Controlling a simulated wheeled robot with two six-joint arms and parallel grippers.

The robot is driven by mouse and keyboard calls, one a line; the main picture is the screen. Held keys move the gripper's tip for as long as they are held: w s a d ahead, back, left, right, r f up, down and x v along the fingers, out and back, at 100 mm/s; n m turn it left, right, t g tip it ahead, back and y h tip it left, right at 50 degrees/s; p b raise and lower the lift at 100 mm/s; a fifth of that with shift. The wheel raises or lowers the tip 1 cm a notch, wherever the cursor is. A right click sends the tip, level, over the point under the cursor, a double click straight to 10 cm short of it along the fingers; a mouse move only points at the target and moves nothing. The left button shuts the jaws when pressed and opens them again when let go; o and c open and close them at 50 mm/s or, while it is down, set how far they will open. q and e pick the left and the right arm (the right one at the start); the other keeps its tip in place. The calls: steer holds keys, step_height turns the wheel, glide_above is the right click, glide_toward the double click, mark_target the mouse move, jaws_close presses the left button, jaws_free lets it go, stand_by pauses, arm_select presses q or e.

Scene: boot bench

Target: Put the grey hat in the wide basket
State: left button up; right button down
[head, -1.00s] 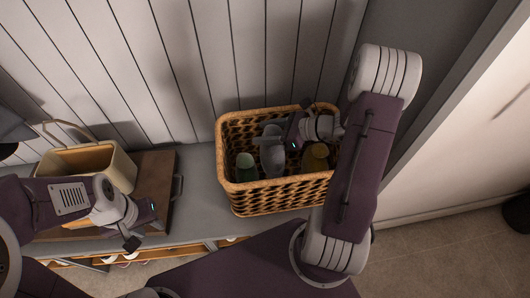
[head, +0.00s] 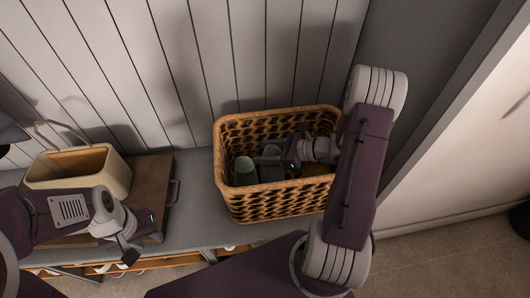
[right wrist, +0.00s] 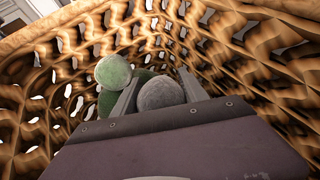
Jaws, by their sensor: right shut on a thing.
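The wide wicker basket (head: 275,203) stands on the grey bench, and its woven walls fill the right wrist view (right wrist: 235,50). My right gripper (head: 284,156) reaches down inside the basket. In the right wrist view my right gripper (right wrist: 150,92) is shut on a rounded grey thing, which appears to be the grey hat (right wrist: 162,94). The grey hat also shows in the head view (head: 268,157), low in the basket and partly covered by the gripper. My left gripper (head: 138,238) hangs at the left over the bench front; its jaw gap is unclear.
A green rounded thing (head: 245,172) lies in the basket left of the grey hat; it also shows in the right wrist view (right wrist: 113,72). A yellow-brown thing (head: 316,169) is mostly hidden by my right arm. A cream handled basket (head: 80,172) stands on a brown board at left.

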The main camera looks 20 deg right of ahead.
mark_target(279, 151)
steer(key=c, duration=0.9)
jaws_free()
steer(key=shift+f, duration=0.15)
steer(key=p+v, duration=0.1)
steer(key=v, duration=0.1)
steer(key=p+v, duration=0.1)
steer(key=v, duration=0.1)
steer(key=p+v, duration=0.1)
steer(key=v, duration=0.2)
steer(key=shift+w+r, duration=0.1)
steer(key=shift+r, duration=0.2)
steer(key=shift+s+d, duration=0.2)
steer(key=shift+s, duration=0.05)
